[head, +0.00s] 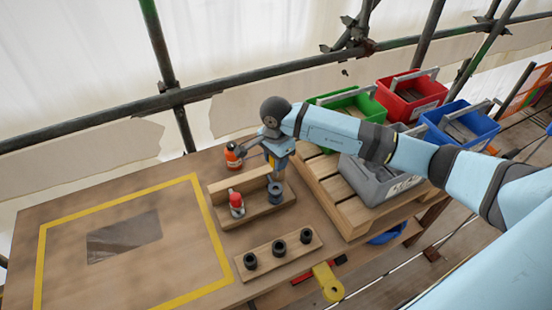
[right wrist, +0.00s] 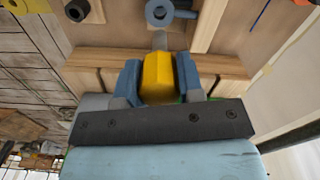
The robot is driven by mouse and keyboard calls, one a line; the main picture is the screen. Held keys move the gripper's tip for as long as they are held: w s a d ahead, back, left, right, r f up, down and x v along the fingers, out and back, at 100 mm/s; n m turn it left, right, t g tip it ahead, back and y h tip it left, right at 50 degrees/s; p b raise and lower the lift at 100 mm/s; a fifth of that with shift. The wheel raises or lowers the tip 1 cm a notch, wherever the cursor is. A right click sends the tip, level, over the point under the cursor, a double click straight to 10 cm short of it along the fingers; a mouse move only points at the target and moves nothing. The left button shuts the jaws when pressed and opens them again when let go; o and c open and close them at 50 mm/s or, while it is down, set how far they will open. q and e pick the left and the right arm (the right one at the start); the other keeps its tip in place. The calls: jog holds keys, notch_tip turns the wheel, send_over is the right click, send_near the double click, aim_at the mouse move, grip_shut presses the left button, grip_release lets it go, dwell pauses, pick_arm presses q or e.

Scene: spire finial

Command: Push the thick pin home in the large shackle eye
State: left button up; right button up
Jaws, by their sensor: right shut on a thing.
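My right gripper (head: 275,165) is shut on a yellow block-like handle (right wrist: 158,78), with a blue finger on each side. A grey pin shaft (right wrist: 160,40) sticks out from the handle toward a thick grey ring (right wrist: 158,12), which looks like the large shackle eye. In the head view this dark grey eye (head: 275,193) stands on a wooden stand (head: 262,211), just below the gripper. The shaft's end is near the ring's edge; I cannot tell whether it is in the hole. My left gripper is not in view.
A red-topped grey fitting (head: 236,204) stands left on the same stand. A wooden strip (head: 267,270) in front holds several dark rings. An orange bottle (head: 233,157) stands behind. Grey (head: 378,190), green, red and blue crates are at right.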

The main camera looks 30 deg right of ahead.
aim_at(276, 177)
notch_tip(276, 177, down, 4)
jog(key=b, duration=0.3)
jog(key=shift+f, duration=0.3)
jog(key=shift+b, duration=0.9)
dwell(1.4)
jog(key=shift+f+b, duration=2.8)
jog(key=shift+f, duration=0.5)
jog(key=o, duration=1)
jog(key=shift+o, duration=0.2)
jog(key=shift+r, duration=0.1)
